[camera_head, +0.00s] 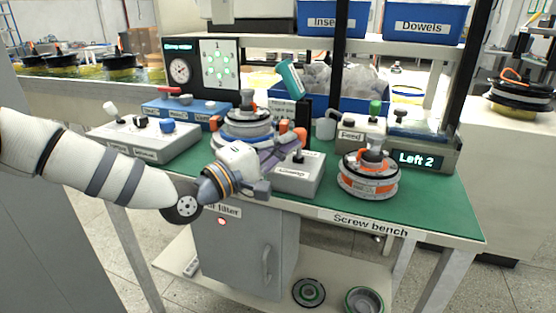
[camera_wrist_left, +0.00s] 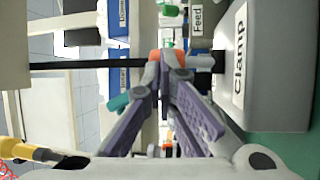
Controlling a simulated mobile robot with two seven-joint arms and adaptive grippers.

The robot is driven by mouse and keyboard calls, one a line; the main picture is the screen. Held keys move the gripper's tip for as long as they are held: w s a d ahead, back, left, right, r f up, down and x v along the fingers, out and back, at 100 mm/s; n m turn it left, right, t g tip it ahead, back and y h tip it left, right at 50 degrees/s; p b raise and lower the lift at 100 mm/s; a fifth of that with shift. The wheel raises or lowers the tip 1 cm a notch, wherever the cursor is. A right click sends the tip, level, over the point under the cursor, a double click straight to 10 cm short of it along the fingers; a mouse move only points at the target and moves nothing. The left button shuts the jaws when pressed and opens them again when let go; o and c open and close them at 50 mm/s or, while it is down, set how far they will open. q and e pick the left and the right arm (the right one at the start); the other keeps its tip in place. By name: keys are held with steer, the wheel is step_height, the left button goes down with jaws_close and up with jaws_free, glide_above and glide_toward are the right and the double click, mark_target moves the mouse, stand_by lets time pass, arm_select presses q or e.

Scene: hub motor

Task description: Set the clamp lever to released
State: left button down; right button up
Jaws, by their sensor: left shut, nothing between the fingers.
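The grey clamp box (camera_head: 298,178) stands on the green bench top, right of my left gripper. In the left wrist view its "Clamp" label faces me on the box (camera_wrist_left: 262,100). A short dark stem (camera_head: 298,158) rises from the box towards an orange knob (camera_head: 300,136), which seems to be the lever's handle. My left gripper (camera_head: 292,143) is shut and empty, its purple fingers reaching right to the knob. In the left wrist view the fingertips (camera_wrist_left: 166,76) overlap the orange knob (camera_wrist_left: 168,54); contact cannot be told. My right gripper is not in view.
An orange-banded motor (camera_head: 368,180) stands right of the clamp box. Another motor (camera_head: 243,130) is behind my left gripper. A feed box (camera_head: 358,135) and a "Left 2" display (camera_head: 417,159) stand behind. The green bench top (camera_head: 440,205) is clear at front right.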

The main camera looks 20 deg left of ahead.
arm_select(q)
steer(key=shift+w+r, duration=0.1)
steer(key=shift+w, duration=0.5)
steer(key=shift+w+r, duration=0.2)
steer(key=shift+w, duration=0.35)
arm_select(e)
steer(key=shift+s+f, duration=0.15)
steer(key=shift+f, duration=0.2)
arm_select(q)
steer(key=shift+w+r+b, duration=0.1)
steer(key=shift+w+b, duration=0.05)
steer(key=shift+b, duration=0.15)
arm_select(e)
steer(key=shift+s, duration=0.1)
